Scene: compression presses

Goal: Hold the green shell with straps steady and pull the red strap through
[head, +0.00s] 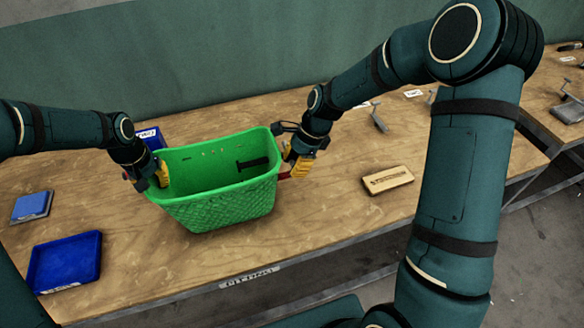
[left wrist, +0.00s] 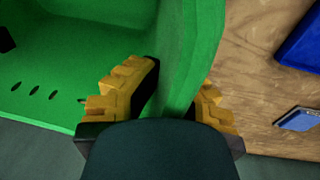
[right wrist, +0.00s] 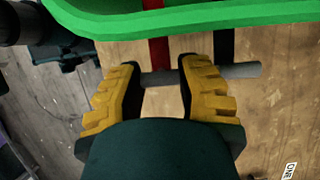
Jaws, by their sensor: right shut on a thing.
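The green shell (head: 222,208) is an open basket-like tub standing on the wooden table. My left gripper (head: 160,178) is at its left rim. In the left wrist view, its yellow fingers (left wrist: 172,92) straddle the shell wall (left wrist: 190,50); I cannot tell if both press on it. My right gripper (head: 292,172) is just outside the shell's right end. It is shut on the red strap (right wrist: 159,52) at its grey crossbar (right wrist: 240,71), below the green rim (right wrist: 200,18). A black strap (right wrist: 225,42) hangs beside the red one.
A blue tray (head: 65,262) and a small blue block (head: 31,206) lie to the left. Another blue item (head: 150,137) is behind the shell. A tan block (head: 387,180) lies to the right. The table's front edge is close to the shell.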

